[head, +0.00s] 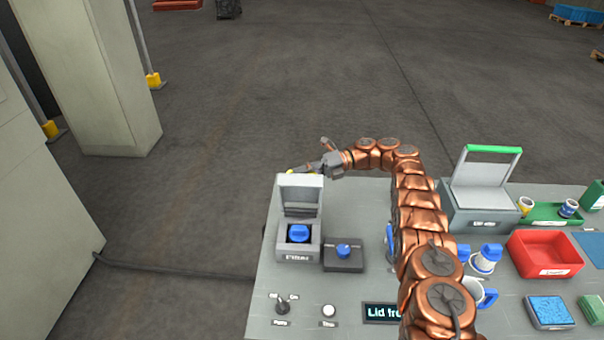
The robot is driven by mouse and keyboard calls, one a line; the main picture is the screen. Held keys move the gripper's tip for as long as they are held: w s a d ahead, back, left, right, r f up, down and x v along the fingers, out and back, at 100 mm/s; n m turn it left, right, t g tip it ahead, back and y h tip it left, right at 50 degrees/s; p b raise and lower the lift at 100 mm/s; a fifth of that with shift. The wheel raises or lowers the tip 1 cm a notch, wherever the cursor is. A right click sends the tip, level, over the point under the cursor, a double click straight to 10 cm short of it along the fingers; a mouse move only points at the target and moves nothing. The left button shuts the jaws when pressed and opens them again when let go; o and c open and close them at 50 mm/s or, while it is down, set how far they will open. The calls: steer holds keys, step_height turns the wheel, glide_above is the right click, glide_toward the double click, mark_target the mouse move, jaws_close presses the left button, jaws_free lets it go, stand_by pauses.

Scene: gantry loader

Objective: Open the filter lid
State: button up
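The filter housing (312,249) is a grey box at the left end of the bench. Its lid (300,181) stands raised, roughly upright at the back of the box. A blue filter part (298,233) shows inside the open box. My gripper (314,155) is just behind and above the raised lid, with its fingers spread and nothing seen between them. The lower finger is close to the lid's top edge; I cannot tell whether it touches. A small yellow bit (290,172) shows at the lid's top left corner.
A dark block with a blue knob (343,250) sits right of the filter. A switch (282,305), a button (328,311) and a partly hidden display (380,313) are in front. A larger box with a green-edged raised lid (490,166) and a red bin (545,254) stand right of my arm.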

steer(key=shift+r, duration=0.15)
step_height(320, 180, up, 10)
steer(key=shift+f, duration=0.1)
stand_by(0.5)
